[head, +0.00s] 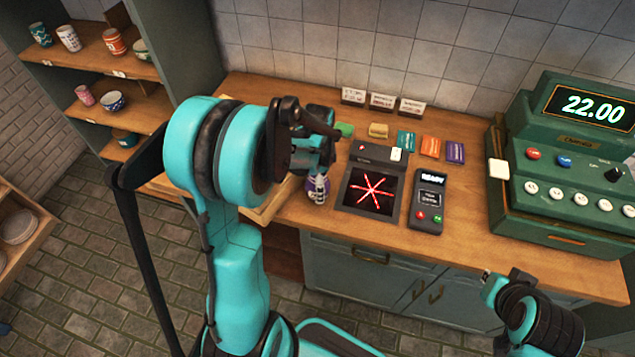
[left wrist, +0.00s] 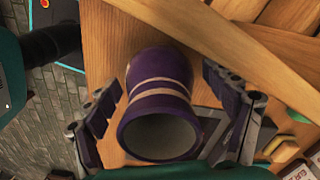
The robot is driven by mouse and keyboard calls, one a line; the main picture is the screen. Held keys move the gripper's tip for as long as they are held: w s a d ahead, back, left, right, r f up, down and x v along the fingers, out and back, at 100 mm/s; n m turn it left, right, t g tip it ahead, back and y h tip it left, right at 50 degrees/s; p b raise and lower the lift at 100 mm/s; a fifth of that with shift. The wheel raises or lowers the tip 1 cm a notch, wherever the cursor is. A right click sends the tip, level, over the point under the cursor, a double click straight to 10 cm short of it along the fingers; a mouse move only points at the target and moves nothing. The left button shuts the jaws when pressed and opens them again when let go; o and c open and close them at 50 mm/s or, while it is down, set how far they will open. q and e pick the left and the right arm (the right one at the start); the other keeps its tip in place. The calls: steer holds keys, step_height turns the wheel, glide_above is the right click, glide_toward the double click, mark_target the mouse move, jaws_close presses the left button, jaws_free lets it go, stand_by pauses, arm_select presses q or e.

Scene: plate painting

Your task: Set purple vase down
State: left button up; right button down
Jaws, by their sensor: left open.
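The purple vase (head: 317,189) with pale bands stands on the wooden counter (head: 468,228), just left of the dark square scanner (head: 372,192) with red lines. In the left wrist view the vase (left wrist: 158,85) shows its round open mouth toward the camera. My left gripper (left wrist: 160,92) is open, with one finger on each side of the vase and visible gaps between. In the head view my left gripper (head: 318,165) is above the vase and partly hides it. My right gripper (head: 488,279) is at the lower right, away from the vase; its jaws are unclear.
A card terminal (head: 429,200) and a green cash register (head: 563,170) reading 22.00 stand to the right. Coloured cards (head: 430,146) and small signs (head: 382,102) are behind. A wooden tray (head: 270,210) is left of the vase. Shelves (head: 115,55) hold painted pottery.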

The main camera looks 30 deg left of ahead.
arm_select(q)
step_height(320, 180, up, 12)
steer(key=p, duration=0.3)
steer(key=s+d+r+n+t, duration=0.5)
steer(key=s+d+n+t, duration=0.2)
steer(key=s+d+n, duration=0.3)
steer(key=shift+s+d+n, duration=0.3)
steer(key=shift+s+d, duration=0.05)
steer(key=shift+s, duration=0.4)
step_height(320, 180, down, 9)
steer(key=b, duration=0.8)
steer(key=shift+r+b, duration=0.15)
steer(key=shift+b, duration=0.2)
